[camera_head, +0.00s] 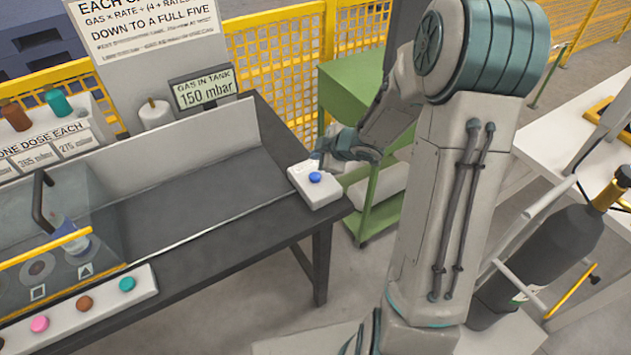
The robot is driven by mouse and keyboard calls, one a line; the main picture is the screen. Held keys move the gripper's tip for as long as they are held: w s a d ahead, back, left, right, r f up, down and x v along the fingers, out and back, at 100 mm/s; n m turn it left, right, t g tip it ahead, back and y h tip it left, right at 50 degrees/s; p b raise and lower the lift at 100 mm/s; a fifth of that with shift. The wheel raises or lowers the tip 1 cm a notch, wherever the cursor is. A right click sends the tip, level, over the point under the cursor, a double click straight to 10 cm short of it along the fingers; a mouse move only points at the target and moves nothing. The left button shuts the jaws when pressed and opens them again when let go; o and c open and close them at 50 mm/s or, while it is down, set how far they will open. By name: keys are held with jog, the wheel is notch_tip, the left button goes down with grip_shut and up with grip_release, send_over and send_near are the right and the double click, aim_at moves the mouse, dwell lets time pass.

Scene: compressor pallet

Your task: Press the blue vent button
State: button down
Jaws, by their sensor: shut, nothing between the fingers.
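The blue vent button (315,177) sits on top of a small white box at the right front corner of the dark table. My gripper (322,164) is right behind the button, over the white box (317,194), with its fingers pointing down. The fingers are shut and hold nothing. The fingertips look very close to the button; I cannot tell whether they touch it. The display (205,90) behind the table reads "GAS IN TANK 150 mbar".
A clear-walled chamber (50,250) with a dark handle stands at the left. A white strip with pink, brown and teal buttons (84,304) lies before it. A green cart (350,95) and a dark gas cylinder (550,250) stand at the right. The table middle is clear.

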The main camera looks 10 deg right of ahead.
aim_at(318, 178)
jog(key=shift+f+b, duration=1.75)
jog(key=shift+f, duration=0.65)
jog(key=shift+f, duration=0.1)
jog(key=shift+f, duration=0.3)
jog(key=shift+f+b, duration=0.65)
jog(key=shift+b, duration=0.15)
dwell(0.5)
dwell(0.3)
jog(key=shift+r+p, duration=1.05)
jog(key=shift+p, duration=0.1)
notch_tip(318, 178, up, 5)
jog(key=p, duration=0.5)
jog(key=shift+r, duration=0.1)
